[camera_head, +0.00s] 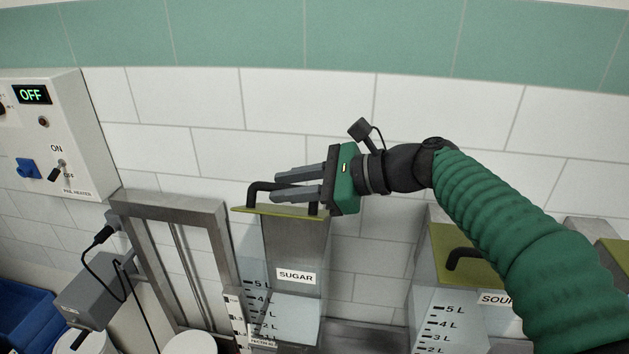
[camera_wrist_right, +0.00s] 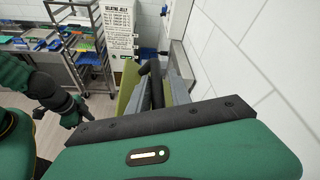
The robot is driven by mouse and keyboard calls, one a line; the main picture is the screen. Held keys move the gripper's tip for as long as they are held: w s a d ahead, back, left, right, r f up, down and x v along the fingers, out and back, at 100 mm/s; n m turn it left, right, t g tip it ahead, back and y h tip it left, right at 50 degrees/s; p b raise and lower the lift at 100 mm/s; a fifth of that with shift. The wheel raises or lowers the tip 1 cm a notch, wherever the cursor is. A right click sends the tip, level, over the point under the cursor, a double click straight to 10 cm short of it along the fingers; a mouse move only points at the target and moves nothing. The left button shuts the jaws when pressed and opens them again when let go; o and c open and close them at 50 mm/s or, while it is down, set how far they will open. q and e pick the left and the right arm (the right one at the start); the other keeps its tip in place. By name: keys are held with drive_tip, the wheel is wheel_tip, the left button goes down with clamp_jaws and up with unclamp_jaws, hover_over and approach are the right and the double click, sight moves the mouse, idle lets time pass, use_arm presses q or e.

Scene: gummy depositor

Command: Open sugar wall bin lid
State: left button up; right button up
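The sugar bin (camera_head: 296,245) is a clear-fronted grey wall bin with a SUGAR label. Its olive lid (camera_head: 285,210) shows as a thin strip at the top; I cannot tell how far it is raised. A black bar handle (camera_head: 254,192) stands on the lid. My right gripper (camera_head: 273,186) reaches in from the right, its grey fingers close together on either side of the handle bar. In the right wrist view the handle (camera_wrist_right: 154,82) lies between the fingers, with the lid (camera_wrist_right: 131,88) beside it. My left gripper (camera_wrist_right: 78,112) is small at the left there, its fingers unclear.
The sour bin (camera_head: 440,312), with a closed olive lid and black handle, hangs to the right below my right arm. A metal frame (camera_head: 218,240) stands close to the sugar bin's left. A white control box (camera_head: 60,140) is at the far left. The tiled wall is close behind.

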sight(324, 214)
drive_tip(key=b+v, duration=0.2)
drive_tip(key=v, duration=0.4)
drive_tip(key=shift+d+f+b, duration=0.1)
drive_tip(key=shift+d+b, duration=0.25)
drive_tip(key=b+v, duration=0.1)
drive_tip(key=v, duration=0.8)
drive_tip(key=shift+d+r, duration=0.25)
drive_tip(key=shift+r, duration=0.05)
drive_tip(key=shift+s+a, duration=0.1)
